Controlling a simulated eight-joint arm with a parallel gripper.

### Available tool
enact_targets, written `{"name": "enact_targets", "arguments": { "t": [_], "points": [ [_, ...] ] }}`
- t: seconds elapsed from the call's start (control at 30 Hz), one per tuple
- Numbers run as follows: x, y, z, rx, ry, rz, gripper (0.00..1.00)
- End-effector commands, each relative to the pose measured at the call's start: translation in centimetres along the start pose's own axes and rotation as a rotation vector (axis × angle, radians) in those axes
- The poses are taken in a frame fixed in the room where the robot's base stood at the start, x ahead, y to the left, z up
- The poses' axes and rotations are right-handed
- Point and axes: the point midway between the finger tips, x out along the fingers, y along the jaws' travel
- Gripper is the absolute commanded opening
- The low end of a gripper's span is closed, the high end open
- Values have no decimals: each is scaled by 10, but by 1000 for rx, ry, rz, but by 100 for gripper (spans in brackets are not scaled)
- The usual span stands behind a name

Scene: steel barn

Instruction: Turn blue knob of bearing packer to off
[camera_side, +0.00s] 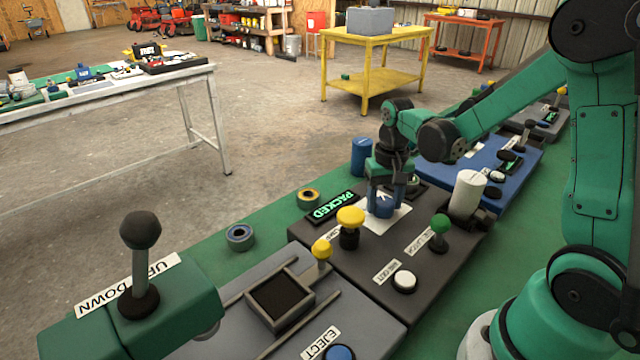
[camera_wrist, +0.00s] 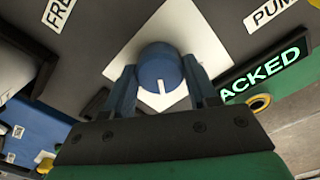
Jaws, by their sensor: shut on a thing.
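The blue knob (camera_wrist: 160,66) of the bearing packer (camera_side: 370,258) sits on a white plate (camera_wrist: 192,32). A short white pointer mark shows on it, pointing toward the wrist side of the view. My gripper (camera_wrist: 161,88) has one finger on each side of the knob and is shut on it. In the side view my gripper (camera_side: 384,198) points down over the white plate, and its fingers hide most of the knob. A sign on the packer reads PACKED (camera_side: 333,207) in lit green letters. The plate's own lettering cannot be read.
Close by on the packer stand a yellow knob (camera_side: 350,218), a green-topped lever (camera_side: 440,226), a white button (camera_side: 404,281) and a white cylinder (camera_side: 467,192). A blue cylinder (camera_side: 361,154) stands behind. A black-knobbed lever (camera_side: 140,245) rises at the front left.

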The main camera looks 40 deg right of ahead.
Motion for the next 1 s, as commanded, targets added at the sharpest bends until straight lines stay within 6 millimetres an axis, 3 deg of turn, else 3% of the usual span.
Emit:
{"name": "enact_targets", "arguments": {
  "t": [0.5,0.53,0.63,1.0],
  "points": [
    [0,0,0,22,-1,0,0],
    [0,0,0,22,-1,0,54],
    [0,0,0,21,-1,0,83],
    [-4,0,0,20,0,0,83]
  ]
}}
